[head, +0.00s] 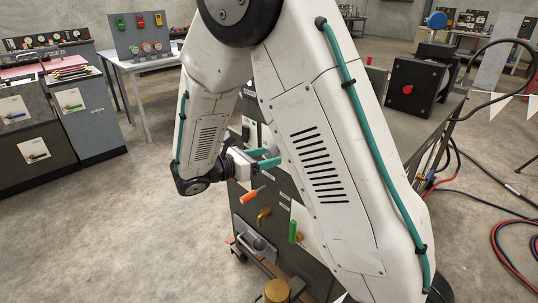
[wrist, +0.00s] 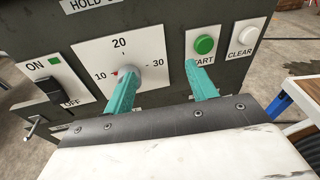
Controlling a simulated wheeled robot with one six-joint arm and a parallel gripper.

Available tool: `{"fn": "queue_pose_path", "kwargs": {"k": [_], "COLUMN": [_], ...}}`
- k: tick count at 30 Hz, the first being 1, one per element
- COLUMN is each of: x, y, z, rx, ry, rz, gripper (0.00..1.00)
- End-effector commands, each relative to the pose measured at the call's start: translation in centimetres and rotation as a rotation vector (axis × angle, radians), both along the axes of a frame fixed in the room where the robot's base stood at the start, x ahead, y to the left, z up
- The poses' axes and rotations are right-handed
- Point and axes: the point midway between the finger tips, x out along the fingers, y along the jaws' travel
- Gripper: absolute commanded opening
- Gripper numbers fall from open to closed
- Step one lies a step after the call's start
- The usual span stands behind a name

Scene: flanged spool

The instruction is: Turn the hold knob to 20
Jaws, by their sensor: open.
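In the wrist view the hold knob (wrist: 130,73) is a grey round knob on a white dial plate (wrist: 148,52) marked 10, 20 and 30. A red mark on its left side points close to 10; 20 is at the top. My gripper (wrist: 162,66) is open, with its two teal fingers spread. The left finger overlaps the knob's lower part; I cannot tell whether it touches. The right finger reaches below the green START button (wrist: 204,45). In the head view my gripper (head: 266,157) is at the dark cabinet's panel, and my arm hides much of it.
A white CLEAR button (wrist: 248,35) is right of START. An ON/OFF switch (wrist: 48,89) is left of the dial. In the head view an orange handle (head: 250,197) and a green handle (head: 292,231) stick out below my gripper. Open floor lies to the left.

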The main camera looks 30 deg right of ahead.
Motion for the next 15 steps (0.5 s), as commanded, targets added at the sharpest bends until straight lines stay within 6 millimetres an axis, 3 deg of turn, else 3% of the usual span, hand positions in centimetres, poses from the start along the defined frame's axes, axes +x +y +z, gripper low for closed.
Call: {"fn": "queue_pose_path", "kwargs": {"k": [3,8,11,15], "x": [2.3,3.9,4.3,4.6], "y": [1.2,2.1,1.7,-0.2], "z": [-2.3,-3.7,-4.0,-4.0], "rx": [-0.082,-0.141,-0.152,-0.152], "ry": [0.089,0.147,0.158,0.158], "rz": [0.097,0.166,0.178,0.176], "gripper": [0.57,0.57,0.57,0.57]}}
